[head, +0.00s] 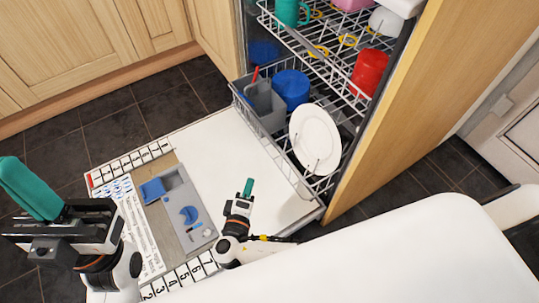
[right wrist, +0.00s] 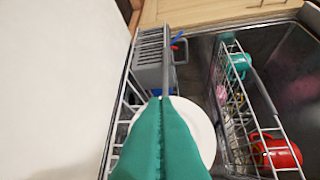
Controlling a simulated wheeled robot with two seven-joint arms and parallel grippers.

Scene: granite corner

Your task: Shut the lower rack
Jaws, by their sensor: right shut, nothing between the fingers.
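The lower rack (head: 272,146) is a wire rack standing out of the dishwasher over its open white door (head: 232,150). It holds a white plate (head: 315,138), a grey cutlery basket (head: 262,104) and a blue cup (head: 291,88). My right gripper (head: 249,187) is shut and empty, above the door, just in front of the rack's front edge. In the right wrist view its teal fingers (right wrist: 160,110) meet, with the plate (right wrist: 195,125) and the rack's wire side (right wrist: 117,110) beyond. My left gripper (head: 30,188) is at the far left, away from the rack; its jaw opening is unclear.
The upper rack (head: 335,75) is also out, holding a green mug (head: 290,12) and a red cup (head: 370,72). A wooden panel (head: 420,90) stands right of the racks. A white rounded surface (head: 420,245) fills the lower right. Dark floor tiles (head: 130,110) are clear at left.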

